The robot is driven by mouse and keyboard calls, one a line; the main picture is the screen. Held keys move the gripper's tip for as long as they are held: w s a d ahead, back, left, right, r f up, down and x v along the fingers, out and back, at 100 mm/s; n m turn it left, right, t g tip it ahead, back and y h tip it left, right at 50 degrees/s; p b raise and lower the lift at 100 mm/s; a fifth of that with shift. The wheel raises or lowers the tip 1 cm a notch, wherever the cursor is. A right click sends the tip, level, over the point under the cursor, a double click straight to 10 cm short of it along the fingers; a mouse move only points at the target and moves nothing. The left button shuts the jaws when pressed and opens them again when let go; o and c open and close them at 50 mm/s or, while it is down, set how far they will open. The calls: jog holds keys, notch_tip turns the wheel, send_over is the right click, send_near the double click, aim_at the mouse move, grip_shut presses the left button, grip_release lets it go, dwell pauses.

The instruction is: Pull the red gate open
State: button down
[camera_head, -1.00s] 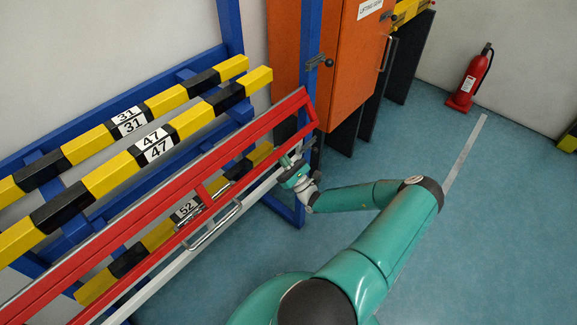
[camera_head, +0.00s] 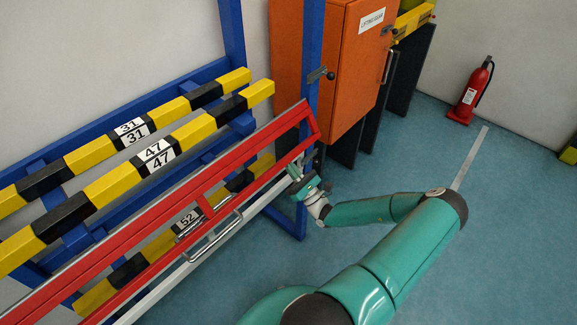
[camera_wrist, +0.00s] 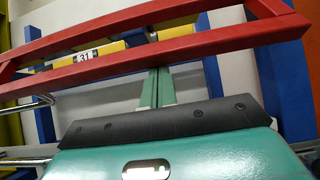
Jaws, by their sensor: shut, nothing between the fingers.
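The red gate (camera_head: 160,222) is a long red frame that slants from lower left to upper right in the head view. Its right end is close to the blue post (camera_head: 312,60). A metal pull handle (camera_head: 215,238) sits on its lower part. My gripper (camera_head: 295,170) is at the gate's lower right end, just below the red frame. In the wrist view my gripper (camera_wrist: 158,85) has its green fingers shut together and empty, reaching up to the lower red bar (camera_wrist: 150,62). I cannot tell whether the tips touch the gate.
Yellow and black bars (camera_head: 150,165) with number plates lie behind the gate. A dark latch knob (camera_head: 322,75) is on the blue post. An orange cabinet (camera_head: 350,80) stands behind it and a red fire extinguisher (camera_head: 470,92) at the far right.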

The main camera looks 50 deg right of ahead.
aim_at(290, 157)
jog(key=shift+s+r+g, duration=0.7)
jog(key=shift+s+g, duration=0.1)
jog(key=shift+s, duration=0.15)
jog(key=shift+s+r+g, duration=0.65)
jog(key=shift+s+g, duration=0.15)
jog(key=shift+s, duration=0.15)
jog(key=s+r+g, duration=0.4)
jog(key=r, duration=0.2)
jog(key=shift+s+r, duration=0.2)
jog(key=shift+r, duration=0.2)
jog(key=shift+f, duration=0.1)
jog(key=s+f, duration=0.2)
jog(key=s, duration=0.7)
jog(key=shift+f, duration=0.25)
jog(key=shift+s+d, duration=0.1)
